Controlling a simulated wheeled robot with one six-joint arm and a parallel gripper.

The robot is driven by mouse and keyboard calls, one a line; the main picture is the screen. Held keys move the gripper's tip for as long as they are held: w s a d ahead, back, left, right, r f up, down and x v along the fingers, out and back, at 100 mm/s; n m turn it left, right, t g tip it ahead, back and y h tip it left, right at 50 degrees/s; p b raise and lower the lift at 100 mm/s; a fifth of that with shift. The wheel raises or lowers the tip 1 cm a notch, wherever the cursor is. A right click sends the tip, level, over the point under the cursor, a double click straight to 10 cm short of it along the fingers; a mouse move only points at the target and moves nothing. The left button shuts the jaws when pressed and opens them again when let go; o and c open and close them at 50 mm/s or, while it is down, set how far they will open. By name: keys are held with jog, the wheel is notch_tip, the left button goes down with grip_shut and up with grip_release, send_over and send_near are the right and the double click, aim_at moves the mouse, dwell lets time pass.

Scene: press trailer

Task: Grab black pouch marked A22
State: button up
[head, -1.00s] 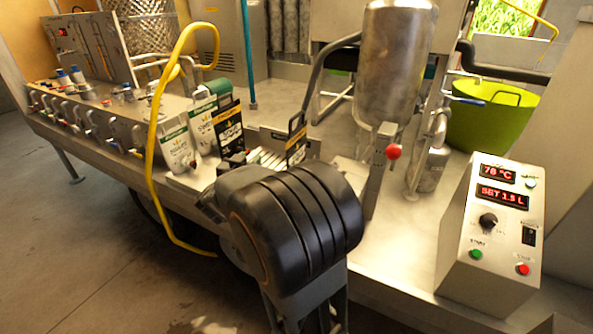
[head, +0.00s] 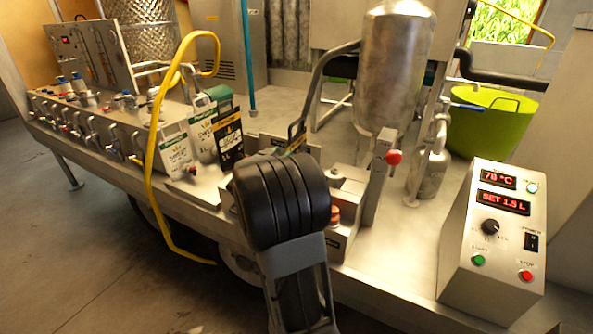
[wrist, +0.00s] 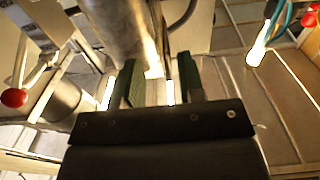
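A black pouch (head: 229,140) with a white and yellow label stands beside white pouches on the trailer deck in the head view. I cannot read A22 on either one. No pouch can be made out in the wrist view.
White pouches (head: 176,152) stand left of the black one. A yellow hose (head: 152,160) loops in front of the deck. A steel tank (head: 394,75), a red-knobbed lever (head: 393,157) and a control box (head: 490,240) stand to the right. A green tub (head: 490,125) is behind.

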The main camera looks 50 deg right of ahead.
aim_at(288, 148)
jog(key=shift+x, duration=2.25)
jog(key=shift+r, duration=0.1)
jog(key=shift+c, duration=0.2)
grip_shut()
